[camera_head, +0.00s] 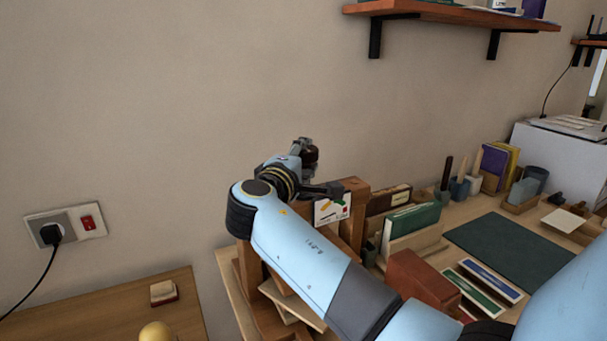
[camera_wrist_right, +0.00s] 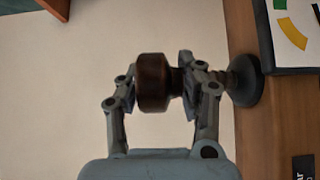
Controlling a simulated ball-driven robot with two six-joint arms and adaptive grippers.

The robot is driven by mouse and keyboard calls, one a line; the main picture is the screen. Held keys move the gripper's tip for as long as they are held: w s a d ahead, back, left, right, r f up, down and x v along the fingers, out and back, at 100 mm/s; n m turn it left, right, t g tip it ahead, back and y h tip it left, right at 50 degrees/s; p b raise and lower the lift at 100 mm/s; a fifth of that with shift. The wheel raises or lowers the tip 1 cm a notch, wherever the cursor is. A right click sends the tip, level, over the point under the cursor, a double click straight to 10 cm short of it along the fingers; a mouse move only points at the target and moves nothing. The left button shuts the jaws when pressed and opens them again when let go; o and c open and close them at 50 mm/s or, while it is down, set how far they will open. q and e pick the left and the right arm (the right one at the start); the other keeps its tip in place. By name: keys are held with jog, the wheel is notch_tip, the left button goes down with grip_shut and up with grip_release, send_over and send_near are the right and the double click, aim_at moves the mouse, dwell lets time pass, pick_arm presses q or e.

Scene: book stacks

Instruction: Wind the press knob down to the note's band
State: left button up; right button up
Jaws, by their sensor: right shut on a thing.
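The press knob (camera_wrist_right: 153,83) is a dark brown, rounded knob on a dark shaft. In the right wrist view it sits between the two fingers of my right gripper (camera_wrist_right: 157,85), which is shut on it. In the head view the knob (camera_head: 309,155) shows at the top of the wooden press (camera_head: 354,189), at the end of my right arm. My right gripper (camera_head: 304,160) hides part of it there. The note (camera_head: 332,207) is a white card with coloured bands on the press front; its corner with green and yellow marks shows in the right wrist view (camera_wrist_right: 291,35). My left gripper is not in view.
A green book (camera_head: 412,219) and a brown block (camera_head: 422,278) stand right of the press. A dark green mat (camera_head: 515,245) lies farther right. A wall shelf (camera_head: 455,14) hangs above. A wall socket (camera_head: 65,226) is at left.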

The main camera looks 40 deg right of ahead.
jog(key=m+g+h+b, duration=0.1)
jog(key=g, duration=0.1)
jog(key=r+m+g+b, duration=0.1)
jog(key=m+g+b, duration=0.1)
jog(key=shift+w+d+h+b, duration=0.1)
jog(key=shift+w+h+b, duration=0.05)
jog(key=shift+h+b, duration=0.2)
jog(key=shift+r+m+g, duration=0.1)
jog(key=shift+m+g, duration=0.3)
jog(key=shift+g, duration=0.2)
jog(key=shift+r, duration=0.1)
jog(key=o, duration=1)
jog(key=shift+b, duration=0.3)
jog(key=shift+f, duration=0.25)
jog(key=shift+r, duration=0.1)
